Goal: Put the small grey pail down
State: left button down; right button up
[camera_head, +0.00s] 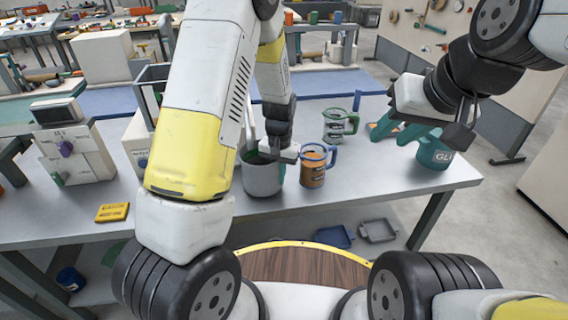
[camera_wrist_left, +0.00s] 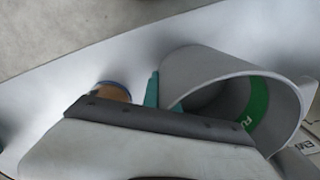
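The small grey pail (camera_head: 263,181) is upright near the table's front edge in the head view; I cannot tell whether its base touches the table. In the left wrist view the pail (camera_wrist_left: 205,62) fills the right side, its mouth open and a green label inside. My left gripper (camera_head: 284,154) is at the pail's rim.
An orange mug with a blue handle (camera_head: 312,168) stands close right of the pail. A grey-green mug (camera_head: 333,126) stands behind it. A teal mug (camera_head: 433,154) is at the right end. A yellow block (camera_head: 112,212) and white boxes (camera_head: 77,156) are left. Bare table lies right of the orange mug.

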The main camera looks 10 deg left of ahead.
pick_arm(q)
jog(key=shift+s+f, duration=0.2)
jog(key=shift+f, duration=0.45)
jog(key=c, duration=1.7)
grip_release()
jog(key=shift+f, duration=0.15)
jog(key=s+a+r+n+t+h, duration=0.15)
jog(key=s+r, duration=0.25)
jog(key=r, duration=0.9)
jog(key=s+a+r+t+h, duration=0.15)
jog(key=s+r, duration=0.25)
jog(key=r, duration=0.9)
jog(key=shift+s+a+r+n+t+y, duration=0.1)
jog(key=shift+s+a+r+t, duration=0.4)
jog(key=shift+s+r, duration=1.05)
jog(key=shift+s+a+r+n+t+y, duration=0.15)
jog(key=shift+s+a+r+t, duration=0.4)
jog(key=shift+s, duration=1.95)
jog(key=shift+s+a+r+n+t+y, duration=0.1)
jog(key=shift+s+a+r+t, duration=0.4)
jog(key=shift+s+r, duration=1.05)
jog(key=shift+s+f, duration=0.45)
jog(key=shift+f, duration=0.05)
